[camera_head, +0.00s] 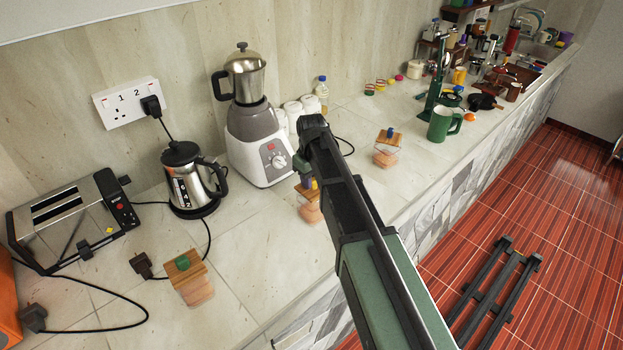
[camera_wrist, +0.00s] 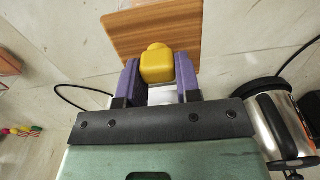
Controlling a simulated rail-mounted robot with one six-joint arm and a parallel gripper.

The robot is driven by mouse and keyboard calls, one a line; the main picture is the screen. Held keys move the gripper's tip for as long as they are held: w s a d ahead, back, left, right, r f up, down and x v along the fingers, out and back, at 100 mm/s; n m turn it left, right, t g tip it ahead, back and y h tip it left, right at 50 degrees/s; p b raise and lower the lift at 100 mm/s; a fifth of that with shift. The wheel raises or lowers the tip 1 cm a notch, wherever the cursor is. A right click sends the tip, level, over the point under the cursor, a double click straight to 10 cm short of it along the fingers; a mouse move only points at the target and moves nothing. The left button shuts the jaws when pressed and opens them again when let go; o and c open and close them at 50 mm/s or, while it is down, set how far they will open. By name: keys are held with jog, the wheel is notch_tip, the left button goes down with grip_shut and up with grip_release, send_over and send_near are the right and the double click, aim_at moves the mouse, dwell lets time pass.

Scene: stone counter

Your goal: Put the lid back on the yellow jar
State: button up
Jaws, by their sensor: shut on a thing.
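My gripper (camera_wrist: 158,78) has two purple fingers closed on the yellow knob (camera_wrist: 157,62) of a square wooden lid (camera_wrist: 130,35). In the head view my gripper (camera_head: 308,184) is partly hidden by my own arm. The yellow jar (camera_head: 309,210), a clear jar with orange-pink contents, stands on the counter right under it. The lid (camera_head: 301,192) appears at the jar's top, but I cannot tell whether it is seated or slightly above. In the wrist view the lid hides the jar.
A green-knobbed jar (camera_head: 196,290) stands at the front left, and a blue-knobbed jar (camera_head: 386,157) to the right. A kettle (camera_head: 190,180), blender (camera_head: 258,140) and toaster (camera_head: 75,222) stand behind and left. A green mug (camera_head: 439,126) is farther right. Cables cross the left counter.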

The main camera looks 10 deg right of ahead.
jog(key=o, duration=1.5)
jog(key=shift+r, duration=0.1)
notch_tip(320, 180, up, 7)
jog(key=p, duration=0.7)
jog(key=shift+c, duration=0.5)
grip_shut()
jog(key=shift+f, duration=0.25)
